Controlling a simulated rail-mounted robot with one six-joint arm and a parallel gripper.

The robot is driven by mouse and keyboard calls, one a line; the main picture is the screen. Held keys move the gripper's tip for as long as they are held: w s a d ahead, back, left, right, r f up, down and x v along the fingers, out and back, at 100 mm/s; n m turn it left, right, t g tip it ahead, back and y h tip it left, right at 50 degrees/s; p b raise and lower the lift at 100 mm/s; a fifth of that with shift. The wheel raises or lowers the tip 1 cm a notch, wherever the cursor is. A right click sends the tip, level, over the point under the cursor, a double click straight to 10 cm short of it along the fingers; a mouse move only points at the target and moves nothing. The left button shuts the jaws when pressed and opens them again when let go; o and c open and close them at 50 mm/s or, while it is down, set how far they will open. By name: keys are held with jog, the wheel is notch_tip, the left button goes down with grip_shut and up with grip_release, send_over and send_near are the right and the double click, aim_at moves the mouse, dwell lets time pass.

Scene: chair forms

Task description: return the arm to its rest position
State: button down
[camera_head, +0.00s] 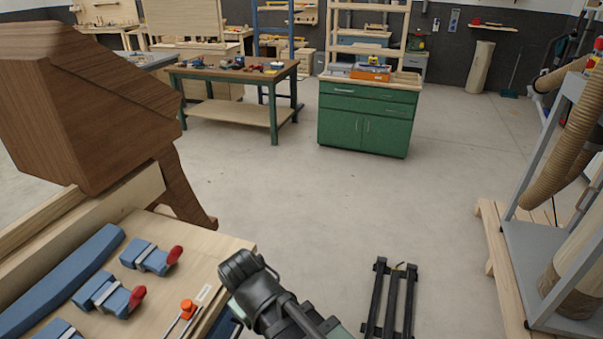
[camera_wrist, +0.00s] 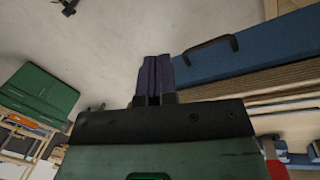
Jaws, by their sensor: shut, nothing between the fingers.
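My arm shows at the bottom middle of the head view, beside the right edge of the wooden workbench (camera_head: 215,252). Its gripper end cannot be made out there. In the wrist view my gripper (camera_wrist: 154,62) is shut, with its two dark fingers together and nothing between them. The fingers point over bare floor. A blue panel with a dark handle (camera_wrist: 215,45) lies to their right.
Blue clamps with red handles (camera_head: 150,257) and a brown wooden chair form (camera_head: 95,110) are on the bench at left. A black rail frame (camera_head: 391,300) stands on the floor. A grey machine stand (camera_head: 540,255) is at right. A green cabinet (camera_head: 365,125) stands behind open floor.

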jog(key=w+d+m, duration=0.2)
jog(key=d+m, duration=0.1)
jog(key=d, duration=0.6)
jog(key=w+d+m+g+y, duration=0.1)
jog(key=w+d+m, duration=0.1)
jog(key=d, duration=0.7)
jog(key=w+d+m, duration=0.2)
jog(key=d+m, duration=0.3)
jog(key=d, duration=0.5)
jog(key=shift+w, duration=0.4)
